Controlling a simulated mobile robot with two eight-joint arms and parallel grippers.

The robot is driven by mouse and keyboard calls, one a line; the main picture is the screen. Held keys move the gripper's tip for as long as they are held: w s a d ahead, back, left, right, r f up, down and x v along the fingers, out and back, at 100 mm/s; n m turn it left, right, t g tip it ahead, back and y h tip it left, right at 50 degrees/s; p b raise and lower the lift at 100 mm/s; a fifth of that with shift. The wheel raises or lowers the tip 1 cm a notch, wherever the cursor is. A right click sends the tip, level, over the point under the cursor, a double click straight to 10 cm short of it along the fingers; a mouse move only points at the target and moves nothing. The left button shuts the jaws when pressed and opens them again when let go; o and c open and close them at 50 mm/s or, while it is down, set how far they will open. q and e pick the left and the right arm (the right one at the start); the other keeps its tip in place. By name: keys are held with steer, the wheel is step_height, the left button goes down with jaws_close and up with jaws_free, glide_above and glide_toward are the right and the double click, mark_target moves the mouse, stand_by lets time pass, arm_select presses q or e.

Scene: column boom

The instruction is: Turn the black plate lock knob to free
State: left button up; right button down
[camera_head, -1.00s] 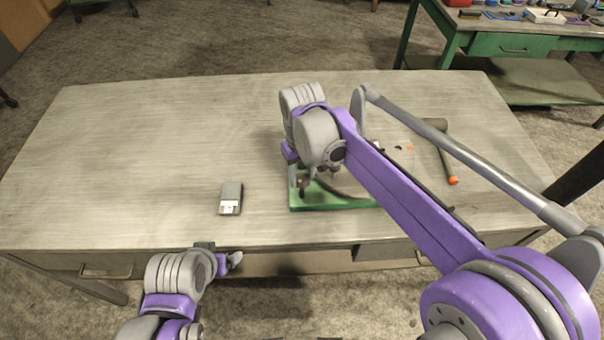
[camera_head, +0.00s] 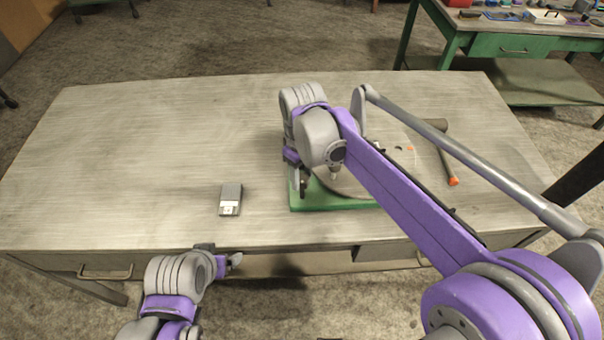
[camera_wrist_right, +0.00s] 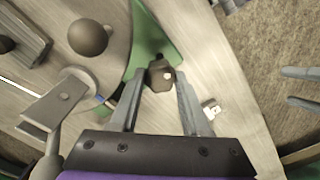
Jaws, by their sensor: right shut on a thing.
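The black plate lock knob (camera_wrist_right: 161,76), a dark block with a pale dot on top, sits by the corner of the green base (camera_wrist_right: 152,38) in the right wrist view. My right gripper (camera_wrist_right: 160,86) is shut on it, one finger on each side. In the head view my right gripper (camera_head: 304,184) points down at the left front of the green base (camera_head: 330,204), and the knob is hidden there. A round grey plate (camera_head: 350,183) lies on the base, partly behind my arm. My left gripper (camera_head: 235,260) hangs by the table's front edge, away from the base; its jaw opening is unclear.
A grey and white device (camera_head: 230,200) lies on the table (camera_head: 150,140) left of the base. A hammer-like tool (camera_head: 447,160) with an orange tip lies to the right. In the wrist view a dark ball knob (camera_wrist_right: 88,38) stands on the plate. The table's left half is mostly clear.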

steer(key=shift+c, duration=1.8)
jaws_free()
step_height(320, 180, up, 11)
steer(key=shift+p, duration=0.35)
steer(key=shift+d+f, duration=0.1)
steer(key=s+d+f+m+t, duration=0.5)
steer(key=s+d+f+m, duration=0.4)
steer(key=s+d+f, duration=0.6)
steer(key=s+d, duration=0.1)
steer(key=s, duration=0.2)
steer(key=shift+d+m, duration=0.3)
steer(key=shift+d, duration=0.05)
